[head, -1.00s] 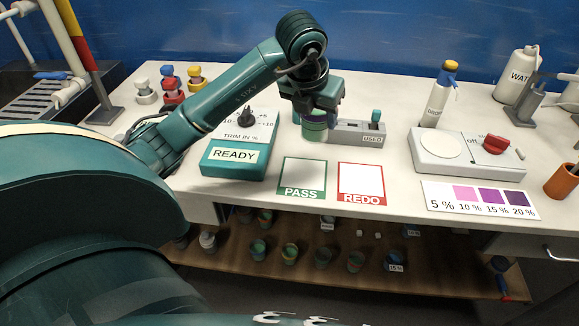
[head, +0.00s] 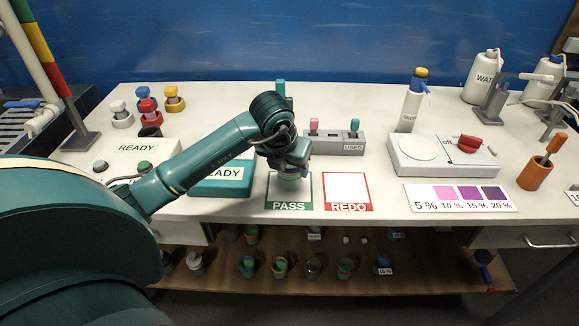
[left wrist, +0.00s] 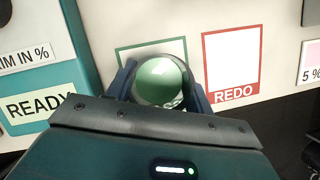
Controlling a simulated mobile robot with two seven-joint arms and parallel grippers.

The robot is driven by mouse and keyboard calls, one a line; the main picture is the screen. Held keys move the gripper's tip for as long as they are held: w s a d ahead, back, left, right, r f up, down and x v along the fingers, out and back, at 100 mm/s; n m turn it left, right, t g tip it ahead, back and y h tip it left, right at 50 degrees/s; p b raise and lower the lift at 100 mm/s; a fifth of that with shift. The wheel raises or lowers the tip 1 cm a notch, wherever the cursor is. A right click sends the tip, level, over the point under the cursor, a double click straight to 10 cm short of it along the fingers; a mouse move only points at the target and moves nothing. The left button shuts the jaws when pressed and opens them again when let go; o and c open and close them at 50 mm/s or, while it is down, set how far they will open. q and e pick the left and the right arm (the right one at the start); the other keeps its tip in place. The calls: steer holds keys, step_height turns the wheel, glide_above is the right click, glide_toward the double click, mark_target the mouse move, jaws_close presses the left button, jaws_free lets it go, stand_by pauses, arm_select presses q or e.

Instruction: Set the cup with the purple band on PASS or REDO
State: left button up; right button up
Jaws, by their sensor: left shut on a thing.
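My left gripper (head: 292,167) is shut on a small cup (head: 290,176), which looks green with a trace of purple near its top. In the left wrist view the cup (left wrist: 161,82) sits upright between the two fingers, and its green inside shows. It is over the green-framed PASS square (head: 289,205), covering part of it. I cannot tell whether its base touches the square. The red-framed REDO square (head: 348,207) is bare, just to the right. The gripper hides much of the purple band. My right gripper is not in view.
A grey USED rack (head: 345,143) with pink and teal pieces stands behind the squares. A teal READY box (head: 220,187) is to the left. A white balance-like device (head: 440,153) and a purple shade card (head: 459,197) lie to the right. The table's front edge is close.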

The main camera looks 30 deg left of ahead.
arm_select(q)
steer(key=shift+f, duration=0.45)
steer(key=shift+f, duration=0.2)
steer(key=o, duration=1.2)
